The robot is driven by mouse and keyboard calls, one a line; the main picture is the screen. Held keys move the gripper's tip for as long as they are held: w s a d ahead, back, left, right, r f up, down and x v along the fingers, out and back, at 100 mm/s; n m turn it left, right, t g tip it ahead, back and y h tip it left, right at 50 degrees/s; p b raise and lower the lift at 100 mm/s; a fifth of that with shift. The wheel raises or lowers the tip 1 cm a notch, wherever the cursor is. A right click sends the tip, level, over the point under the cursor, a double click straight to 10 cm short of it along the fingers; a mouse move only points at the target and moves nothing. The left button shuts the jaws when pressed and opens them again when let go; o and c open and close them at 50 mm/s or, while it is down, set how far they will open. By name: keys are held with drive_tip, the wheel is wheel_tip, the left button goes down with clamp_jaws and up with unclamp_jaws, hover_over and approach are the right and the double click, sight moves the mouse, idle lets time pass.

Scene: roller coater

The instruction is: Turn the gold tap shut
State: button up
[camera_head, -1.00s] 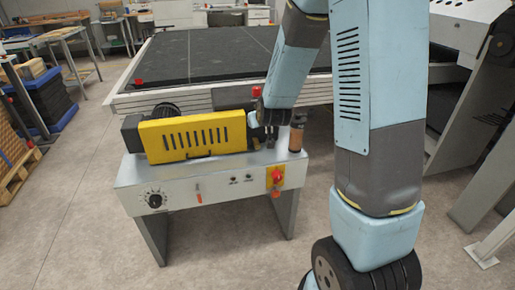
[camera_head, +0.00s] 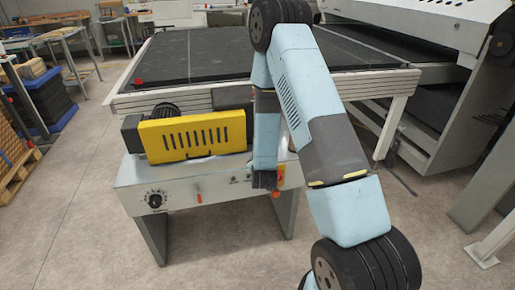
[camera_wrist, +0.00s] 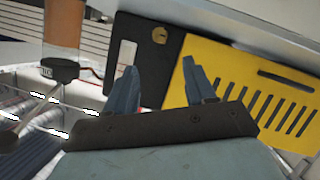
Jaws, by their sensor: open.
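A small round gold part (camera_wrist: 159,35), which looks like the gold tap, sits on a dark plate (camera_wrist: 146,60) beside the yellow slotted cover in the wrist view. My gripper (camera_wrist: 161,88) is open in the wrist view. Its two fingers are apart with nothing between them, and the gold part shows beyond the gap, apart from the fingertips.
The yellow cover (camera_head: 192,134) stands on the coater's light grey body (camera_head: 170,178), which has a black dial (camera_head: 155,198). It also shows in the wrist view (camera_wrist: 250,95). An orange-brown cylinder (camera_wrist: 63,25) is at upper left there. A black-topped table (camera_head: 190,60) stands behind.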

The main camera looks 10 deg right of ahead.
drive_tip(key=x, duration=1.3)
drive_tip(key=shift+w+d+f, duration=0.1)
drive_tip(key=shift+w+f, duration=0.1)
drive_tip(key=shift+w, duration=0.15)
clamp_jaws()
